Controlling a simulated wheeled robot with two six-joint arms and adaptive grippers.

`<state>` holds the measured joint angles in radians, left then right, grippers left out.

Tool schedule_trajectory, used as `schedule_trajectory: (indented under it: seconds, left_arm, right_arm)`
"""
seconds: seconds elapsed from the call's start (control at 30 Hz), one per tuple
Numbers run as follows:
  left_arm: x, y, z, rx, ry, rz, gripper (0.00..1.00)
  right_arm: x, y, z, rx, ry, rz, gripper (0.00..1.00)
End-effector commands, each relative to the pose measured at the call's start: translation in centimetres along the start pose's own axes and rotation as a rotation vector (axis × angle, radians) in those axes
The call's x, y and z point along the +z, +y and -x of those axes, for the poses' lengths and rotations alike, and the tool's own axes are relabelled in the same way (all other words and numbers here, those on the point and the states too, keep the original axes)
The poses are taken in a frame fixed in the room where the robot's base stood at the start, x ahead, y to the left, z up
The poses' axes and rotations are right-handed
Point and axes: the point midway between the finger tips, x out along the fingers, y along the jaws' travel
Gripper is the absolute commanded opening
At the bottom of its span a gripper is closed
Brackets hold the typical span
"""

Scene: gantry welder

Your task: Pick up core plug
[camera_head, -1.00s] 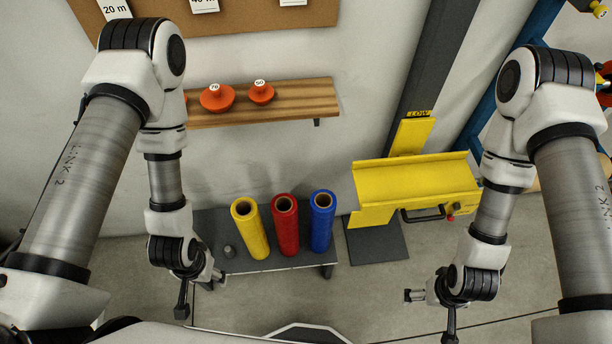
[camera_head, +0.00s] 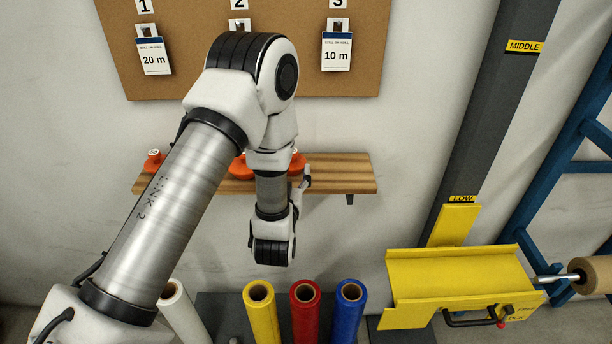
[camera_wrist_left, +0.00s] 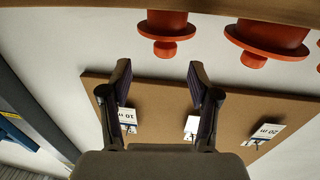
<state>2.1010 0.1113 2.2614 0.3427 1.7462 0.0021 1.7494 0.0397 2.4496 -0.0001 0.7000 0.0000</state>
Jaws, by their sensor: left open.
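Several orange core plugs stand on a wooden shelf (camera_head: 340,172). In the head view, one plug (camera_head: 153,162) is at the left end, and a middle plug (camera_head: 238,168) and a right plug (camera_head: 298,163) are partly hidden by my left arm. My left gripper (camera_head: 306,177) is by the right plug. In the left wrist view, upside down, its two fingers (camera_wrist_left: 159,80) are spread and empty. The right plug (camera_wrist_left: 165,28) shows beyond the fingertips, with a gap between, and the middle plug (camera_wrist_left: 270,38) is off to the right. My right gripper is out of view.
Below stand white (camera_head: 183,312), yellow (camera_head: 262,312), red (camera_head: 305,312) and blue (camera_head: 348,310) rolls. A yellow cradle (camera_head: 455,275) stands at the right.

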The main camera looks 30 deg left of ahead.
Motion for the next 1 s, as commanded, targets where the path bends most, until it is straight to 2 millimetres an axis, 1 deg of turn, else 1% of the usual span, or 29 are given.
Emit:
schedule_trajectory:
  seconds: [0.03,0.23,0.33,0.43,0.53,0.7,0.77,0.8,0.87,0.9,1.0]
  left_arm:
    - [-0.4,-0.1,-0.6,-0.002,0.003,0.002,0.61]
    - [-0.8,-0.3,-3.3,-0.002,-0.001,0.001,0.61]
    - [-1.2,-0.7,-5.2,-0.003,0.000,0.001,0.61]
    - [-0.8,-0.7,-6.8,0.000,0.000,0.000,0.61]
    - [-0.5,-0.6,-7.4,0.001,-0.002,0.000,0.61]
    - [-0.3,-0.6,-7.4,0.001,-0.002,0.000,0.61]
    - [-0.3,-0.6,-7.4,0.001,-0.003,0.000,0.40]
    - [-0.3,-0.6,-7.4,0.001,-0.003,0.000,0.26]
    - [-0.3,-0.6,-7.4,0.001,-0.003,0.000,0.05]
    - [-0.3,-0.6,-7.4,0.002,-0.003,0.000,0.00]
    - [-0.3,-0.6,-7.4,0.002,-0.003,0.000,0.00]
  right_arm:
    - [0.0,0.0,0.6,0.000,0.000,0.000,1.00]
    - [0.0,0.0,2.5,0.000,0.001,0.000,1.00]
    - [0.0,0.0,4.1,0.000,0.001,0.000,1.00]
    - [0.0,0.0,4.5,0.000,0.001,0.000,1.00]
    - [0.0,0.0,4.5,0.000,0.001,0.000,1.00]
    - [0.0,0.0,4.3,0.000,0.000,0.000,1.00]
    - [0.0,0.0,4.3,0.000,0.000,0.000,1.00]
    - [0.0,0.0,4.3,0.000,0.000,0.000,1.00]
    - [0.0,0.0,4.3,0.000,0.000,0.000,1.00]
    - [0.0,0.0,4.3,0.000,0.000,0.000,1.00]
    - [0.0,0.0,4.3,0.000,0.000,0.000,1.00]
